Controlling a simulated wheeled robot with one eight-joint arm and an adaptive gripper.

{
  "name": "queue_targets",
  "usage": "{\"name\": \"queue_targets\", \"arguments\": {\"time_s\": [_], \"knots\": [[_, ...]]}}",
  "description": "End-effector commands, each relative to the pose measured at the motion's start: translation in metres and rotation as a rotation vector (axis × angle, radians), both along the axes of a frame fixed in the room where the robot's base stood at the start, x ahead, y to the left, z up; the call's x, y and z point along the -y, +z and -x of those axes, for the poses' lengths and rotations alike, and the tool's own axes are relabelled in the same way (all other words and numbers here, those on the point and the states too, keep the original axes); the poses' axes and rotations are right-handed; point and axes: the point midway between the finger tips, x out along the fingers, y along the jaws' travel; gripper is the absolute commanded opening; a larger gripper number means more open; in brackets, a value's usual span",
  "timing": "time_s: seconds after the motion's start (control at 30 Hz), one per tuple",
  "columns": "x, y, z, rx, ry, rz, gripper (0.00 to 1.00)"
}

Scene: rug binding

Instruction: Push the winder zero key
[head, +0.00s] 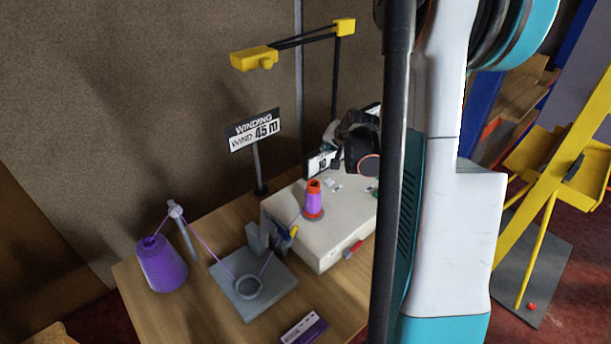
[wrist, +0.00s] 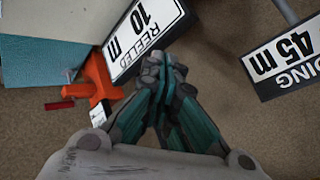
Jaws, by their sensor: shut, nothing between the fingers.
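The winder is a cream box (head: 325,245) on the wooden table, with an orange and purple spool (head: 314,200) on top. Small pale pieces (head: 333,184) lie on its top behind the spool; I cannot tell which, if any, is the zero key. A display reading "REELED 10 m" (wrist: 143,37) shows in the wrist view, beside the fingertips. My gripper (wrist: 163,70) is shut and empty, its fingertips together. In the head view my gripper (head: 331,133) is above the back of the winder. My arm hides the winder's right side.
A purple yarn cone (head: 161,267) and a grey guide plate (head: 255,290) stand left of the winder. A yellow-headed jointed stand (head: 254,58) rises behind. An orange part (wrist: 95,82) is left of the fingers.

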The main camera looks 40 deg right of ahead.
Motion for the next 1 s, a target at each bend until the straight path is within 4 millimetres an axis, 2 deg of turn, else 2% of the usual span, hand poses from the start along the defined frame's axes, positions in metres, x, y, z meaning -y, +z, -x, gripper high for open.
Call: {"name": "queue_targets", "arguments": {"time_s": [0.03,0.2,0.67,0.87,1.0], "knots": [[0.013,-0.01,0.005,-0.004,-0.023,-0.008,0.0],[0.028,-0.023,0.013,-0.01,-0.053,-0.023,0.0],[0.028,-0.026,0.013,-0.011,-0.052,-0.023,0.0],[0.027,-0.041,0.013,-0.01,-0.051,-0.023,0.0],[0.027,-0.058,0.013,-0.01,-0.051,-0.023,0.0]]}}
